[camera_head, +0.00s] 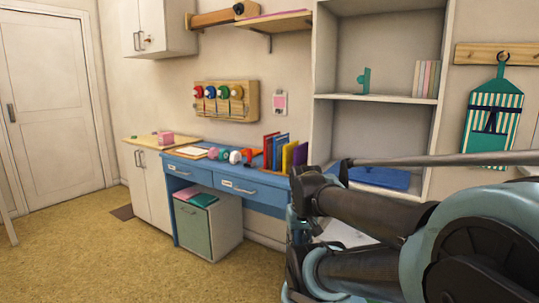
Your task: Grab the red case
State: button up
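Several red things show in the camera_head view, and I cannot tell which is the red case. A red upright folder or case (268,151) stands at the back of the blue desk (263,190), left of blue, yellow and purple ones. A small red item (247,156) lies on the desk top near a white and a green round item. A red round piece (198,91) sits on the wooden wall rack. My arm fills the lower right and hides the desk's right end. I cannot make out my gripper's fingers.
A light cabinet (151,192) stands left of the desk. A grey-green drawer unit (200,227) sits under the desk. A tall white shelf (376,97) stands behind my arm. The yellowish floor (110,265) is clear at front left.

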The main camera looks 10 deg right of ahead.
aim_at(268, 139)
jog(key=z, duration=2.25)
jog(key=k, duration=0.7)
jog(key=u, duration=1.6)
jog(key=i, duration=1)
